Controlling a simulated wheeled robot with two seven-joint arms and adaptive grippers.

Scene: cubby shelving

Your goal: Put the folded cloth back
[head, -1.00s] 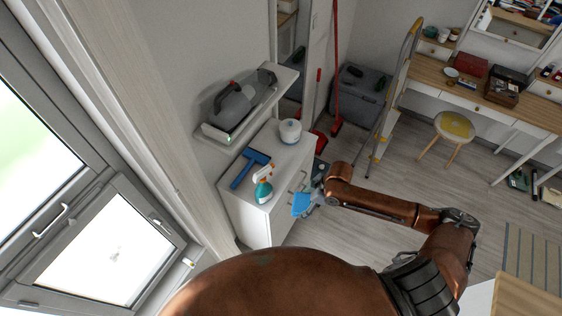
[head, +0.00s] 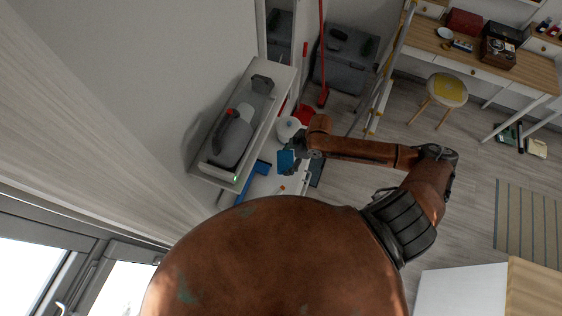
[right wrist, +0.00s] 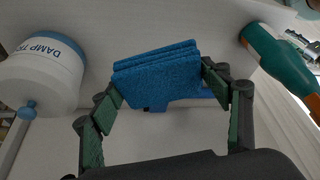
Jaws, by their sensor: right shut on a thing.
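The folded blue cloth (head: 286,161) is in my right gripper (head: 297,152), above the white cabinet (head: 264,185). In the right wrist view the cloth (right wrist: 157,70) shows as a stack of layers between the two fingers, which are shut on it. The cabinet top (right wrist: 150,27) shows behind it. Whether the cloth touches the top is hard to tell. My left gripper is not in view.
A white tub (head: 291,128) with a blue-edged label (right wrist: 45,68) stands near the cloth. A blue squeegee (head: 253,183) lies on the cabinet. A teal and orange spray bottle (right wrist: 280,55) is at right in the wrist view. A shelf (head: 265,118) with a grey appliance overhangs the cabinet.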

